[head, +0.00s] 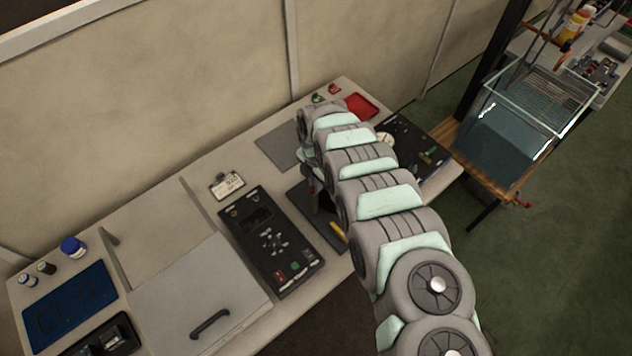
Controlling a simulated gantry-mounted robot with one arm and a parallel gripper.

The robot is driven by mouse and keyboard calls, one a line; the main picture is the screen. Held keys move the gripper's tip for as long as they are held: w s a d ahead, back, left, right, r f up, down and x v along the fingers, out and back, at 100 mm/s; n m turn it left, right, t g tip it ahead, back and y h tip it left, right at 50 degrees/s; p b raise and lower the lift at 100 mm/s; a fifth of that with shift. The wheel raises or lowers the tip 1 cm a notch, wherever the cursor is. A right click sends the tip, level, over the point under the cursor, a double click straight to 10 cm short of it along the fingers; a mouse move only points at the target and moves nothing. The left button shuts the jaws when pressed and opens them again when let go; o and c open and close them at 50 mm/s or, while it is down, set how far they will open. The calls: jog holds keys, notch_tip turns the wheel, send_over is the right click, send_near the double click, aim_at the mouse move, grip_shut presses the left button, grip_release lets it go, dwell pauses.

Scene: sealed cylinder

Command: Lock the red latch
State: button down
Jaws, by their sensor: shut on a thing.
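My arm reaches from the lower right over the bench. My gripper (312,190) is partly hidden at its far end, low over a dark base plate (337,244). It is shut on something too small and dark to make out. A small reddish spot shows at the gripper, but I cannot tell whether it belongs to the red latch. No sealed cylinder can be made out; the arm covers part of the base plate. A yellow part (338,231) lies on the plate, beside the arm.
A black control panel (273,243) lies just left of the base plate. A grey lidded box (200,293) is further left. A red tray (362,106) and a dark tool mat (418,146) are beyond the arm. A glass tank (505,140) stands right of the bench.

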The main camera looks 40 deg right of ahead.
jog(key=c, duration=1.5)
grip_release()
notch_tip(320, 180, up, 11)
jog(key=shift+f+b, duration=0.1)
jog(key=shift+b, duration=0.3)
